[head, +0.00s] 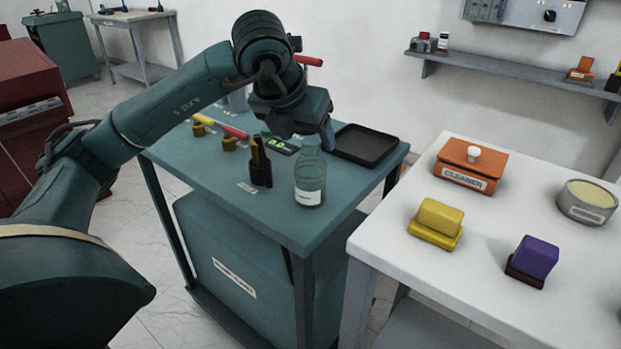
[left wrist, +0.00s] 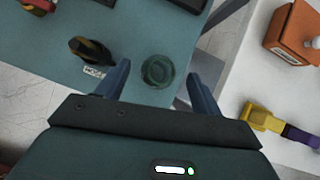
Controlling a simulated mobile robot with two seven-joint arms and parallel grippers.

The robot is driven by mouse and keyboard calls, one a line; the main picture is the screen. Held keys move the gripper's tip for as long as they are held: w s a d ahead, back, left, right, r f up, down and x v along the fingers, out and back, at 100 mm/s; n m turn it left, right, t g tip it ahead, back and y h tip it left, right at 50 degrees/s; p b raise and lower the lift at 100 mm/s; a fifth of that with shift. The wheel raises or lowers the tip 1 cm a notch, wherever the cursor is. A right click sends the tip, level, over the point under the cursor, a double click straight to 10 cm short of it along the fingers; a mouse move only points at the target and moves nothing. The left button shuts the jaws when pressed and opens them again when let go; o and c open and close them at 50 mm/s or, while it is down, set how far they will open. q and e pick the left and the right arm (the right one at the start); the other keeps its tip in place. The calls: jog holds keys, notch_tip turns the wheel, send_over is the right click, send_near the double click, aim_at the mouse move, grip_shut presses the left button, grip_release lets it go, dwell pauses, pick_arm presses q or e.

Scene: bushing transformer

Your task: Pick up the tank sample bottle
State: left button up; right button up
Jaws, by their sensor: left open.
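The tank sample bottle (head: 310,178) is a clear greenish bottle with a white label. It stands upright near the front right corner of the teal table (head: 230,178). My left gripper (head: 327,133) is just above and behind the bottle in the head view. In the left wrist view the bottle (left wrist: 158,70) shows from above as a round green shape between the two open fingers of my left gripper (left wrist: 162,85), a little beyond their tips. The fingers are apart and hold nothing. My right gripper is not in view.
A dark holder (head: 261,165) stands left of the bottle, and a black tray (head: 366,145) lies behind it. A white table (head: 480,262) to the right carries an orange cleaner box (head: 470,168), a yellow block (head: 437,222) and a purple block (head: 535,258).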

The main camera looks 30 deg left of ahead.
aim_at(309, 142)
pick_arm(q)
jog(key=x, duration=0.5)
jog(key=shift+d, duration=0.2)
jog(key=shift+c, duration=0.5)
jog(key=shift+s, duration=0.1)
grip_shut()
